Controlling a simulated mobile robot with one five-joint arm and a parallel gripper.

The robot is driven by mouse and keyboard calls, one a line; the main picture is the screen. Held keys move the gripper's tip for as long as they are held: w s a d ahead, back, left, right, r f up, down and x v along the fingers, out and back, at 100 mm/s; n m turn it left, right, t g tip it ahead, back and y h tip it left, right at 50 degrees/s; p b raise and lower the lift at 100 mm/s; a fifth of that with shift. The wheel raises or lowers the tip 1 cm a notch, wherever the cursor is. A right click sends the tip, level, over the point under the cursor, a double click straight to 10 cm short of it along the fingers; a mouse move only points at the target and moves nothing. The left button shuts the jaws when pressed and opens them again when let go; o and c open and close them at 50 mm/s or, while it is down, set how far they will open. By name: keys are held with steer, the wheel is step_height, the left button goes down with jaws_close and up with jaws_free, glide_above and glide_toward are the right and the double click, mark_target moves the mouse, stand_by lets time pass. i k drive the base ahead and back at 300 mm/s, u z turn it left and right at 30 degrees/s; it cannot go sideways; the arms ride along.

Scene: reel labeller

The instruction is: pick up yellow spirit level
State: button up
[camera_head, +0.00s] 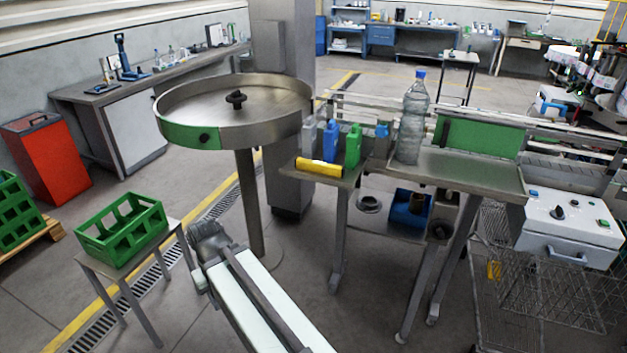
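The yellow spirit level (319,168) is a short yellow bar with dark ends. It lies flat along the front edge of a small grey metal table (337,182), in the middle of the view. Grey, blue and green bottles stand just behind it. My arm reaches in from the bottom of the view, its dark joint well below and left of the level, and apart from it. I see no gripper fingers in this view.
A round steel turntable (272,131) on a post stands left of the level. A clear bottle (413,120) stands on the conveyor bench to the right. A green crate (122,241) sits on a low stand at left. Open floor lies below the small table.

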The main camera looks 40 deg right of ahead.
mark_target(315, 166)
steer(key=z, duration=0.2)
steer(key=i, duration=0.75)
steer(key=u, duration=0.2)
steer(key=k, duration=0.75)
steer(key=z, duration=0.2)
steer(key=i, duration=0.95)
steer(key=u, duration=0.1)
